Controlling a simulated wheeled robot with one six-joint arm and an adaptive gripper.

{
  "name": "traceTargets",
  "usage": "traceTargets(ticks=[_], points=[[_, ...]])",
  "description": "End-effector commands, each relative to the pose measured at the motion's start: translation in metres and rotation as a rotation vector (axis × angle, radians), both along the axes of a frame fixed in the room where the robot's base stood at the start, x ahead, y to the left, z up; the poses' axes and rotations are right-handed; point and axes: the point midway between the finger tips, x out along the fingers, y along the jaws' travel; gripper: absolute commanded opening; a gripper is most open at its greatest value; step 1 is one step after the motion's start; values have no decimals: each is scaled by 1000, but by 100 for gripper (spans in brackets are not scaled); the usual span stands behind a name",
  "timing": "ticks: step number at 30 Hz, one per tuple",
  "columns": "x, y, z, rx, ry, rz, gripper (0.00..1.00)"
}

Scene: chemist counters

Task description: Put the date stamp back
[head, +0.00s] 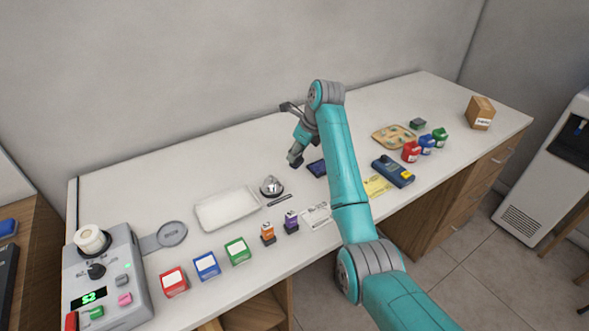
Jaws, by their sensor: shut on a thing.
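My gripper (295,158) is above the back middle of the counter, pointing down, left of the dark blue ink pad (317,168). It is shut on a small dark thing that I take to be the date stamp; the fingers mostly hide it, and I cannot tell its details. An orange stamp (268,233) and a purple stamp (291,222) stand upright near the front edge. A printed white card (317,214) lies right of the purple stamp.
A service bell (271,186) and a white tray (227,208) lie left of my gripper. Red (174,281), blue (207,265) and green (238,250) boxes line the front. A blue device (393,171) lies right of my arm. The back-left counter is clear.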

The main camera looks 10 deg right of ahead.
Motion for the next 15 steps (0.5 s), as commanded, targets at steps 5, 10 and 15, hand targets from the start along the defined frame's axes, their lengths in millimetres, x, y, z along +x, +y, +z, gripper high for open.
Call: traceTargets(ticks=[5, 10, 15], points=[[0, 0, -15, 0, -1, 0, 15], [-1, 0, -38, 0, 2, -1, 15], [0, 0, -59, 0, -1, 0, 15]])
